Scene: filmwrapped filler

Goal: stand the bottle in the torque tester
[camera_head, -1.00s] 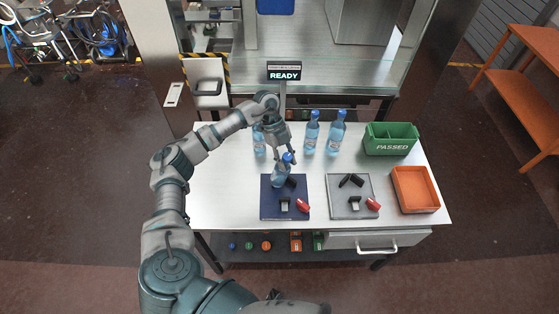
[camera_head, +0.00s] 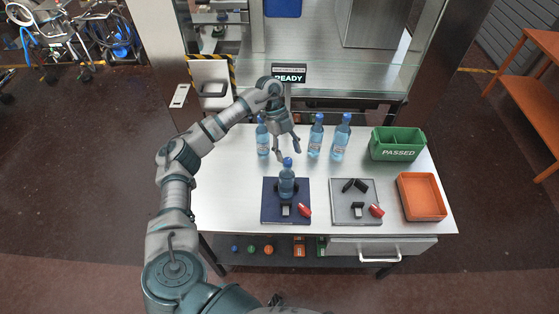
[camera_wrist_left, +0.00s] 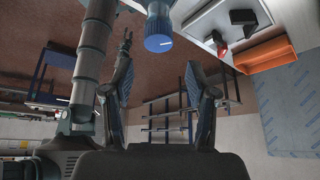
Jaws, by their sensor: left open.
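A blue bottle (camera_head: 287,184) with a blue cap stands upright on the dark blue torque tester (camera_head: 271,213), between its black jaws. Whether the jaws touch it is too small to tell. My left gripper (camera_head: 289,152) is open and empty, just behind and above the cap. In the left wrist view, its spread fingers (camera_wrist_left: 162,95) are apart from the bottle's cap (camera_wrist_left: 158,43). A dark shape at the bottom edge of the head view may be my right gripper (camera_head: 277,299); its fingers are not clear.
Three more bottles stand at the back: one left (camera_head: 262,138), two right (camera_head: 316,138) (camera_head: 340,139). A grey tester (camera_head: 342,215) with black jaws and a red part is to the right. A green PASSED bin (camera_head: 397,152) and orange tray (camera_head: 422,214) stand beyond. A READY sign (camera_head: 289,77) hangs behind.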

